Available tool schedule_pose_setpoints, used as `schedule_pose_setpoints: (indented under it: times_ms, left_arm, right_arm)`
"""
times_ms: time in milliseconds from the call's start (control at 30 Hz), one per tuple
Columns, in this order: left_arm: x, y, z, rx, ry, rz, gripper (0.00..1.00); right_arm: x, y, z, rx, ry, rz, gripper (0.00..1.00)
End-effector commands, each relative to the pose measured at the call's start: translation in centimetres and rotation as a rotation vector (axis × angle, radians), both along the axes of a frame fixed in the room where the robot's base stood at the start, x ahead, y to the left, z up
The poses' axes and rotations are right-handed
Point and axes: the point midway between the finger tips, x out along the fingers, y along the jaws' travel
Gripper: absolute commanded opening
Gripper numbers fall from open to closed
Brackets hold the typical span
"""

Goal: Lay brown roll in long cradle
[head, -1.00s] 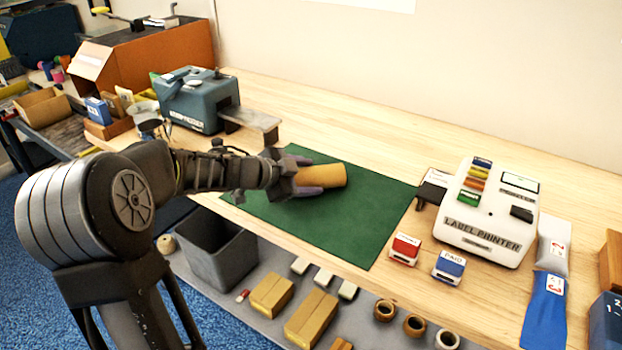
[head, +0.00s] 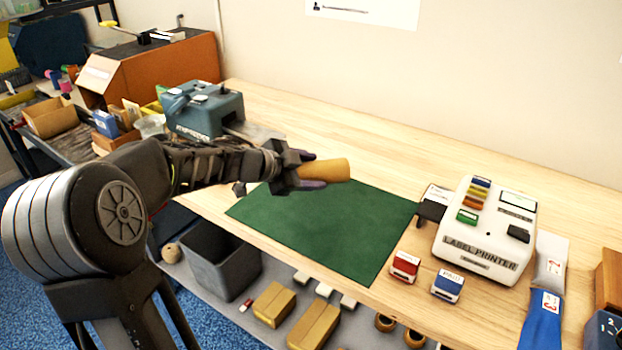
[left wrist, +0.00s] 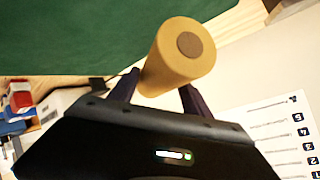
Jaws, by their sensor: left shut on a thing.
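The brown roll (head: 330,169) is a tan cylinder lying roughly level in my left gripper (head: 308,178). In the head view it points to the right, above the green mat (head: 325,228). In the left wrist view the roll (left wrist: 181,55) sits between the two dark fingers of the left gripper (left wrist: 158,92), its round end with a darker core facing the camera. The left gripper is shut on it. I cannot make out a long cradle for certain. My right gripper is not in view.
A label printer (head: 485,230) stands right of the mat, with a red stamp (head: 405,266) and a blue stamp (head: 447,287) before it. A teal machine (head: 203,110) stands at the left. The mat is clear.

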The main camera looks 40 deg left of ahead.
Motion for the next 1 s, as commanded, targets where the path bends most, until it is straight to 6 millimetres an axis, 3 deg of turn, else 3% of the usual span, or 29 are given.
schedule_pose_setpoints:
  times_ms: [33,200,500,700,1000]
  left_arm:
    - [0.1,0.1,3.0,0.003,-0.008,0.000,0.00]
    - [0.0,0.1,9.0,0.004,-0.007,0.002,0.00]
    - [0.0,0.1,17.6,0.002,-0.004,0.002,0.00]
    - [0.0,0.1,20.6,0.001,-0.004,0.002,0.00]
    - [0.0,0.0,21.5,0.000,-0.002,0.001,0.00]
  right_arm:
    - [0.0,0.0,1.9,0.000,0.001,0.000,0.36]
    - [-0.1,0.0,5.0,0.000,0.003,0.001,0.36]
    - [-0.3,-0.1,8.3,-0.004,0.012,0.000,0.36]
    - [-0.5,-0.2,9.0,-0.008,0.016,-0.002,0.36]
    - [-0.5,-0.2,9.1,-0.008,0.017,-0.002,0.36]
